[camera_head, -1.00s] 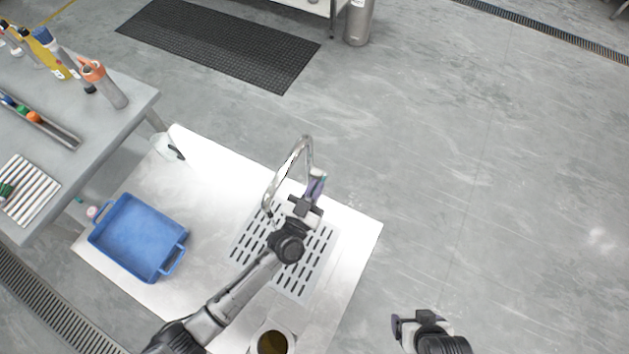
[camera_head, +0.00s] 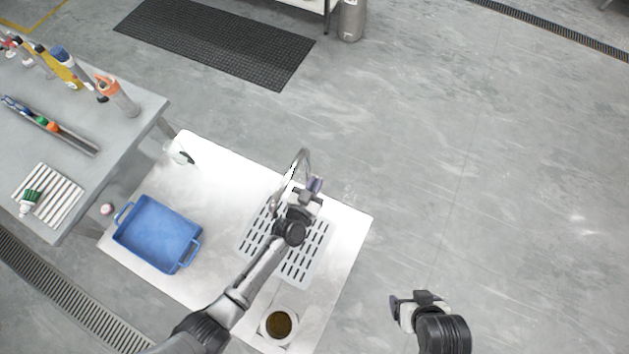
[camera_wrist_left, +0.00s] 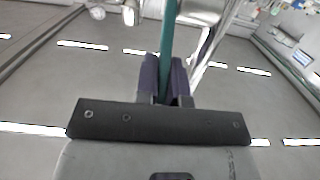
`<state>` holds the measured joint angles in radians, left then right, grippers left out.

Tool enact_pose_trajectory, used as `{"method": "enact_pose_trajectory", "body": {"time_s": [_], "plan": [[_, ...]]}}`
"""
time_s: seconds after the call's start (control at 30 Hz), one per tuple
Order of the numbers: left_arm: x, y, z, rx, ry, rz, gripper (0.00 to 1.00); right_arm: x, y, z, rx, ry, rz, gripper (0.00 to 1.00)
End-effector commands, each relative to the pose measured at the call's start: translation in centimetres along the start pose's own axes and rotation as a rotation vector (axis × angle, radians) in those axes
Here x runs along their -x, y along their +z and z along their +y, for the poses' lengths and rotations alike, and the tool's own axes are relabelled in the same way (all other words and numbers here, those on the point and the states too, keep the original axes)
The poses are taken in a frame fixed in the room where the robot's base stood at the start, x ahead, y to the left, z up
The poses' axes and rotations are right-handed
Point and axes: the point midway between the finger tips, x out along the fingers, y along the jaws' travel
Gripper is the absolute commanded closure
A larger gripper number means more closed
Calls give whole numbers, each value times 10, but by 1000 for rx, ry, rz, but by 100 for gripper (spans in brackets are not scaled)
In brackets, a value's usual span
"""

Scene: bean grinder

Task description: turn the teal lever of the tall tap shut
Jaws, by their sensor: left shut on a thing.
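The tall tap (camera_head: 303,160) is a shiny metal arch standing at the far side of the slotted drain plate (camera_head: 317,262) on the white table. My left gripper (camera_head: 314,184) is at the tap's right side and hides its lower part in the head view. In the left wrist view the teal lever (camera_wrist_left: 168,40) runs upright between the purple fingers of my left gripper (camera_wrist_left: 165,80), which are shut on it. Metal of the tap (camera_wrist_left: 212,40) shows just right of the lever. My right gripper (camera_head: 398,305) is over the floor, away from the tap; its fingers are not clear.
A blue tray (camera_head: 157,232) stands on the white table left of the drain plate. A cup with dark contents (camera_head: 279,324) is near the front edge. A clear vessel (camera_head: 178,152) stands at the far left corner. A grey bench (camera_head: 95,110) with bottles is further left.

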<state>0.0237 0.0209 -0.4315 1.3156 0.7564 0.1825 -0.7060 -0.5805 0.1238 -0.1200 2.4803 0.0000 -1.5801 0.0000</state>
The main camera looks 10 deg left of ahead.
Motion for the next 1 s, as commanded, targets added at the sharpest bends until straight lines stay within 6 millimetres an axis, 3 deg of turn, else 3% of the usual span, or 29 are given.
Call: {"method": "enact_pose_trajectory", "body": {"time_s": [0.27, 0.3, 0.53, 0.83, 1.0], "plan": [[0, 1, 0, 0, 0, 0, 100, -1, 0, 1, 3, 2, -1, 17], [0, 1, 0, 0, 0, 0, 87, -1, 0, 1, 3, 2, -1, 17], [0, 0, 0, 0, 0, 0, 65, -1, 0, 0, -1, -1, 0, 17], [3, 0, 0, 1, 0, 0, 65, 0, 0, -2, -7, -6, 1, 17], [24, 1, 0, 1, -1, 0, 65, 2, -1, -2, -8, -6, 1, 17]]}}
